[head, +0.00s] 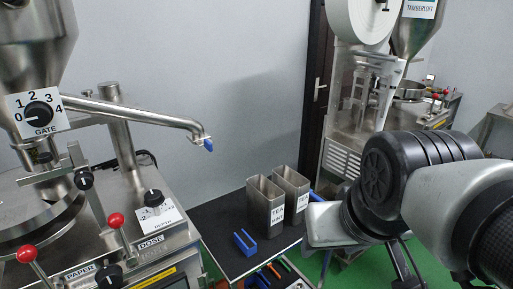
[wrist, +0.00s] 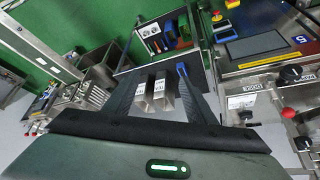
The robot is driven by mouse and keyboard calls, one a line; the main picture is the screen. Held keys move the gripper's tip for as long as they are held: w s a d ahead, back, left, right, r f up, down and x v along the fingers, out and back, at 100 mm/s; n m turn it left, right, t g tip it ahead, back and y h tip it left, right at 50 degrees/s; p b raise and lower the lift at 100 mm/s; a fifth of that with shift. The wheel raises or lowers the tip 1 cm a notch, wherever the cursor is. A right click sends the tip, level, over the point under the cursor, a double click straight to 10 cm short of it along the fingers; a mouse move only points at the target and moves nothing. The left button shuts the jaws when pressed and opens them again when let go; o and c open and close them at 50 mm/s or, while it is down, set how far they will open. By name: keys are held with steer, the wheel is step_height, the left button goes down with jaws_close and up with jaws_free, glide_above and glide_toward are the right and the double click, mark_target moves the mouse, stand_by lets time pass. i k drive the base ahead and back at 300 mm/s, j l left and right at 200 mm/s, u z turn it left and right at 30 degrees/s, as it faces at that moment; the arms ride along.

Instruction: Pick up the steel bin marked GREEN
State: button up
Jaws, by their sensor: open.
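Two tall steel bins with white labels stand side by side on a dark tabletop (head: 222,228). I cannot tell which is marked GREEN. In the wrist view the left bin (wrist: 143,98) and right bin (wrist: 163,97) appear between the dark fingers of my gripper (wrist: 158,78). My gripper is open and empty. In the head view its body (head: 322,222) is right of the bins, its fingers mostly hidden.
A blue holder (head: 245,242) lies on the tabletop left of the bins. A dosing machine with knobs and red-tipped levers (head: 116,221) stands at left, its spout (head: 190,126) reaching toward the bins. Another steel machine (head: 357,135) stands behind. Green floor shows beside the table.

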mark_target(289, 195)
steer(key=i+l, duration=0.3)
steer(key=l, duration=0.15)
steer(key=i+l, duration=0.35)
steer(key=l+z, duration=0.05)
steer(key=l, duration=0.1)
